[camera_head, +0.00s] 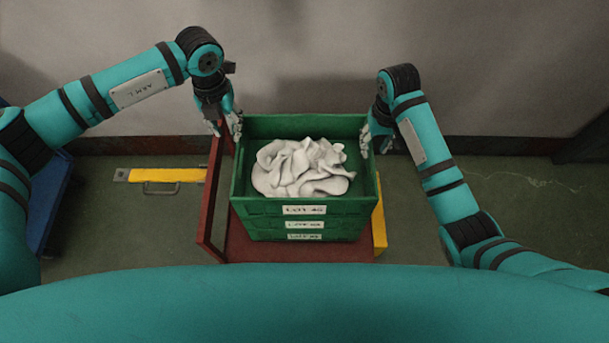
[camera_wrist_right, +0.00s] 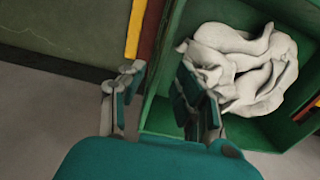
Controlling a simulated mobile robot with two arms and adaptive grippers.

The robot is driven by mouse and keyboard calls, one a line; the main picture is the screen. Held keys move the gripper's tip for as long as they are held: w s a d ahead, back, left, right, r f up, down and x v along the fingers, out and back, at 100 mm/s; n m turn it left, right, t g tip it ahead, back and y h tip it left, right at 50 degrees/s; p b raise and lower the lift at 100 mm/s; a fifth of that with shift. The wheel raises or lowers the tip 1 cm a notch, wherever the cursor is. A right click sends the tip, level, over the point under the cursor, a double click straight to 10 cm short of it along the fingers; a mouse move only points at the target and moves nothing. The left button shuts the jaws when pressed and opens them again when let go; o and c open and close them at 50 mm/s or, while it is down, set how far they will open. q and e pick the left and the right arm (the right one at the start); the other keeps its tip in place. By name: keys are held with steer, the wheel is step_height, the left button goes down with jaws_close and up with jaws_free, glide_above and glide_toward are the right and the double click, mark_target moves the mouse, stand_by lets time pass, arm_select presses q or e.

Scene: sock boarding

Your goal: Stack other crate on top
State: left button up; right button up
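A stack of green crates with three white labels stands in front of me. The top crate (camera_head: 262,207) holds a heap of crumpled white socks (camera_head: 303,168). My left gripper (camera_head: 227,127) is at the top crate's left rim near the far corner, its fingers apart. My right gripper (camera_head: 377,140) is at the right rim near the far corner. In the right wrist view its fingers (camera_wrist_right: 156,100) are spread, one outside the crate and one over the inside, with the green crate wall (camera_wrist_right: 158,112) between them. I cannot tell whether either gripper touches the rim.
The stack stands on a dark red cart (camera_head: 222,190) with an upright frame at its left. A yellow bar with a handle (camera_head: 166,175) lies on the floor to the left; more yellow (camera_head: 379,228) shows right of the stack. A blue object (camera_head: 50,205) is at the far left. A grey wall is behind.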

steer(key=shift+r, duration=2)
steer(key=shift+s+f, duration=0.1)
